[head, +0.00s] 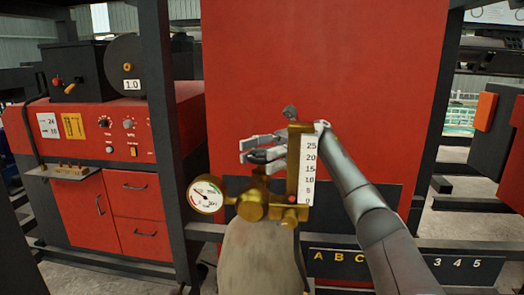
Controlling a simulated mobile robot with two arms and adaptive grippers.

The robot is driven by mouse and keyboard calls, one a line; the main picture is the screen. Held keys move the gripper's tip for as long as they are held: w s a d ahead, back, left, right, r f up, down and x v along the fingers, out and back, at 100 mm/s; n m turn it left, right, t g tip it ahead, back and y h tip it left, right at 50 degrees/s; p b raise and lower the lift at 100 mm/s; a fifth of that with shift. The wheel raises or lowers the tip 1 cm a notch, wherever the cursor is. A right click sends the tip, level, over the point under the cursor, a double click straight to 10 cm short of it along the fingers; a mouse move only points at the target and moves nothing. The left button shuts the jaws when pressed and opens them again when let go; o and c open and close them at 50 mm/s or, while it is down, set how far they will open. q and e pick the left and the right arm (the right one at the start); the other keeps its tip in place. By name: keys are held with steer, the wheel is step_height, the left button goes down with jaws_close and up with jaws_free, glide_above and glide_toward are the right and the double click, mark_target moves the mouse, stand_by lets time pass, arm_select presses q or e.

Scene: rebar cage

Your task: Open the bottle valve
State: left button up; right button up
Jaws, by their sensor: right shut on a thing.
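A pale grey gas bottle (262,262) stands upright at the bottom centre. On its top sits a brass regulator (252,205) with a round dial gauge (206,194) on its left. An upright brass flow meter (307,165) with a scale marked up to 25 is on its right. My right gripper (262,148) is just above the regulator, partly behind the flow meter, its fingers pointing left. It is shut on the bottle valve, which its fingers mostly hide. How far the valve is turned cannot be seen. My left gripper is not in view.
A large red panel (330,60) stands close behind the bottle. A red welding machine (125,130) with a wire spool is at the left. Dark frame posts (163,120) stand either side. A dark lettered strip (400,266) runs along the lower right.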

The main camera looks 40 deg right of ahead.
mark_target(262, 154)
stand_by(0.4)
steer(key=o, duration=1)
steer(key=shift+o, duration=0.2)
steer(key=shift+r, duration=0.1)
steer(key=shift+r, duration=4.85)
